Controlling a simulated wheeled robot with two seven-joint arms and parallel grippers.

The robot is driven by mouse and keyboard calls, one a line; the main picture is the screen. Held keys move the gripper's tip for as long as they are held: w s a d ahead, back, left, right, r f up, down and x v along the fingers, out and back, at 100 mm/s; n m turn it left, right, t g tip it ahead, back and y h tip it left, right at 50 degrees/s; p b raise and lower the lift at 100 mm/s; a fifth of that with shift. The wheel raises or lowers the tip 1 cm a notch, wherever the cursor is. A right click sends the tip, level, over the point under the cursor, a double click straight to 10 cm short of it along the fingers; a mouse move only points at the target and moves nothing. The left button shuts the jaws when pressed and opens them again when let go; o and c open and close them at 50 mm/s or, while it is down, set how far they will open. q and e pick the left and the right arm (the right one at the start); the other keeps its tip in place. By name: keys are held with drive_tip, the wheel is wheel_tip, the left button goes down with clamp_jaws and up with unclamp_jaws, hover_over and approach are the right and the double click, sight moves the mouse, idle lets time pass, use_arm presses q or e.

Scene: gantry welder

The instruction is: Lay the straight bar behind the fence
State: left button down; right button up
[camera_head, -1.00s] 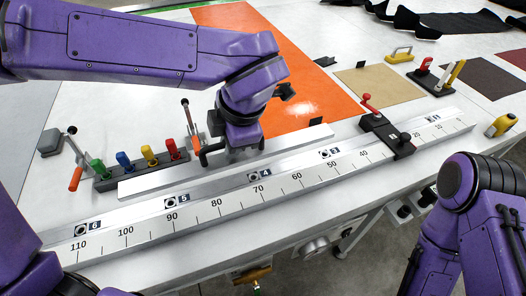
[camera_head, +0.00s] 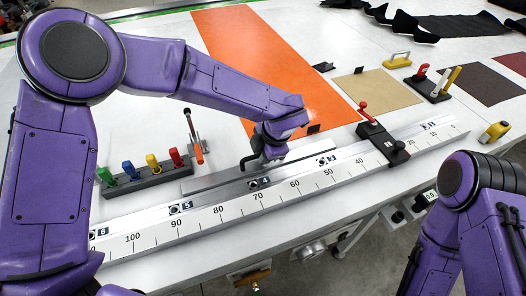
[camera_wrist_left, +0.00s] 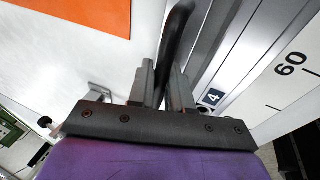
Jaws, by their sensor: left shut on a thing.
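The straight bar (camera_head: 208,178) is a long silver-grey bar. It lies along the back of the fence (camera_head: 228,211), the long metal rail with a number scale and marker tags. Whether it touches the fence or the table is hard to tell. My left gripper (camera_head: 262,158) is over the bar's middle. In the left wrist view my gripper (camera_wrist_left: 160,88) is shut on a black curved handle (camera_wrist_left: 176,38), which appears to belong to the bar. The fence (camera_wrist_left: 262,75) runs along the right there. My right arm shows at the lower right; its gripper is out of view.
A rack with coloured handles (camera_head: 145,177) and an orange-handled clamp (camera_head: 197,150) stand behind the bar at the left. A black stop with a red knob (camera_head: 383,143) sits across the fence. An orange sheet (camera_head: 260,70) lies flat farther back.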

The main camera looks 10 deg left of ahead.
use_arm(q)
drive_tip(key=c, duration=1)
unclamp_jaws()
drive_tip(key=shift+f, duration=0.1)
drive_tip(key=shift+c, duration=0.2)
drive_tip(key=b+v, duration=0.1)
drive_tip(key=v, duration=1.1)
drive_tip(key=shift+s, duration=0.1)
